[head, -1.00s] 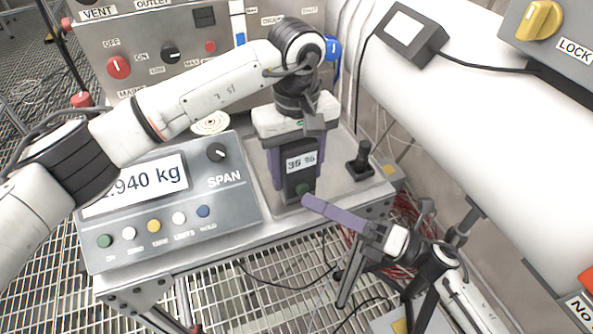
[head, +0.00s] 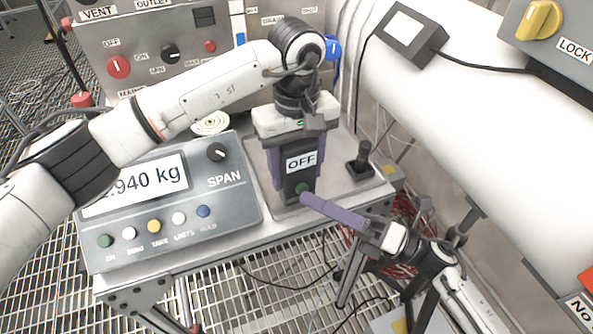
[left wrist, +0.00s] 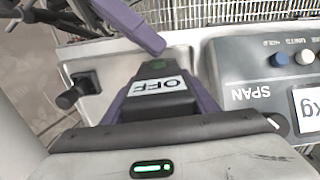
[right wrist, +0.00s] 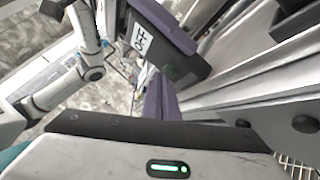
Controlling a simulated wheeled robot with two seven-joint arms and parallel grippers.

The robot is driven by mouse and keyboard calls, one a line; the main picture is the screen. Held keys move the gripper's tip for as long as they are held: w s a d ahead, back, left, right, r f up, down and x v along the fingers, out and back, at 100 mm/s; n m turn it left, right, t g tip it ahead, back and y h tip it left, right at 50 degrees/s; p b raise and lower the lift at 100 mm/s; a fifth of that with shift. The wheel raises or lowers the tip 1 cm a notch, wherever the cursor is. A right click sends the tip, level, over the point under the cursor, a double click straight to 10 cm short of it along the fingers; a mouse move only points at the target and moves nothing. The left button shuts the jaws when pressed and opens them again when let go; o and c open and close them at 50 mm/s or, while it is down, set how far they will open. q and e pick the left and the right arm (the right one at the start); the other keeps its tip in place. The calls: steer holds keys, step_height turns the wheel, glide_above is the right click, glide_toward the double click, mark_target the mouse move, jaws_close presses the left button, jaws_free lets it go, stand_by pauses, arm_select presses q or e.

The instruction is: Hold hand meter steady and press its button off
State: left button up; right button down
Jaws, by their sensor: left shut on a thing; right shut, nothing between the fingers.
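The hand meter (head: 299,180) is a dark upright body with a white display reading OFF and a green button (head: 302,188) low on its face. It also shows in the left wrist view (left wrist: 158,103) and the right wrist view (right wrist: 158,45). My left gripper (head: 294,160) comes from above, its purple fingers shut on the meter's two sides. My right gripper (head: 304,198) is shut and empty, its purple fingertips at the lower front of the meter, right by the green button. I cannot tell whether the tips still touch the button.
A scale console (head: 232,200) with a weight display and coloured buttons stands left of the meter. A small black joystick (head: 361,160) stands just right of it on the steel bench (head: 345,199). A white pipe (head: 480,130) runs along the right, and a control panel (head: 130,70) stands behind.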

steer(key=shift+s+d, duration=0.15)
steer(key=shift+s, duration=0.1)
steer(key=s, duration=0.1)
steer(key=s+d, duration=0.1)
steer(key=s, duration=0.1)
steer(key=s+d, duration=0.1)
steer(key=s, duration=0.1)
steer(key=shift+s+d, duration=0.2)
steer(key=shift+d, duration=0.05)
stand_by(0.7)
arm_select(q)
steer(key=o, duration=1.3)
steer(key=shift+c, duration=0.2)
